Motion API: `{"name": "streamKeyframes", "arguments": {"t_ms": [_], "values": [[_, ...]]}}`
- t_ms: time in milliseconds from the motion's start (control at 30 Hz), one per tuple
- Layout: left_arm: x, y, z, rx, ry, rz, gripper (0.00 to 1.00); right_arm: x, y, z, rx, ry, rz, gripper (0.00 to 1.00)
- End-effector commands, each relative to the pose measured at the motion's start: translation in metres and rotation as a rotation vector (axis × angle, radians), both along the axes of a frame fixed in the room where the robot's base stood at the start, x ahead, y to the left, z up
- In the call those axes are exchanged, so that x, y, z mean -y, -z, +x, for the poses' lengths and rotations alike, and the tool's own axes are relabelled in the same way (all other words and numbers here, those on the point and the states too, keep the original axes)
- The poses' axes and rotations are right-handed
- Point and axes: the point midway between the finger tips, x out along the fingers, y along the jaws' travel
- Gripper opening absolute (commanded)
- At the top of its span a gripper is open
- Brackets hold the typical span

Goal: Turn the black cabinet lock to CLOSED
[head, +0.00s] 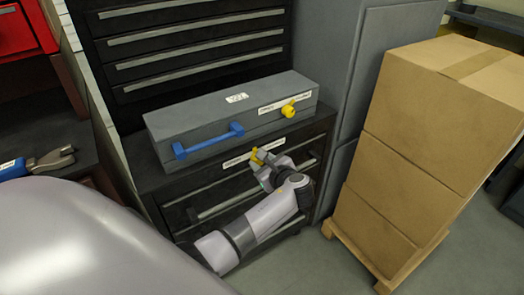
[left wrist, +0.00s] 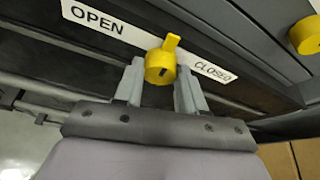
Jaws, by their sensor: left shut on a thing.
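The black cabinet (head: 150,183) stands below a grey case. Its yellow lock knob (head: 255,154) sits at the label strip on the cabinet's front. In the left wrist view the knob (left wrist: 160,66) lies between the words OPEN, to the left, and CLOSED, to the right. Its raised tab points up, roughly square to the label, between the two words. My left gripper (head: 264,160) is shut on the knob, with one finger on each side in the left wrist view (left wrist: 161,88). My right gripper is not in view.
The grey case (head: 200,112) on the cabinet has a blue handle (head: 208,141) and another yellow knob (head: 288,109) just above my gripper. Stacked cardboard boxes (head: 400,150) stand on a pallet to the right. Blue-handled pliers (head: 38,163) lie at the left.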

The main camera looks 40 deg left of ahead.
Motion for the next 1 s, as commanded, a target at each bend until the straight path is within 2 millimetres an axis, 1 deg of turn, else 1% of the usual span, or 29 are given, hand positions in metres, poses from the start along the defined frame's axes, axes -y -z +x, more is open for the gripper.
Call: {"name": "streamKeyframes", "arguments": {"t_ms": [33,300,400,567,700,1000], "values": [[-0.001,-0.008,0.001,-0.043,-0.003,0.02,0.09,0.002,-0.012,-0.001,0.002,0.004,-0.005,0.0],[-0.001,-0.004,0.003,-0.28,-0.004,0.118,0.09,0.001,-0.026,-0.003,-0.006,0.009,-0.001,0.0],[-0.001,-0.003,0.003,-0.367,-0.005,0.155,0.09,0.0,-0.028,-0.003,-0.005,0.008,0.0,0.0],[0.0,-0.001,0.004,-0.504,-0.006,0.212,0.09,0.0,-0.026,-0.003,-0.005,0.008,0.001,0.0],[0.0,0.001,0.005,-0.613,-0.006,0.257,0.09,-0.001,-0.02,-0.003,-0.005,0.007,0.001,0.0],[0.0,0.002,0.005,-0.787,-0.007,0.327,0.09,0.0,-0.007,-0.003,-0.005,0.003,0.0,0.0]]}}
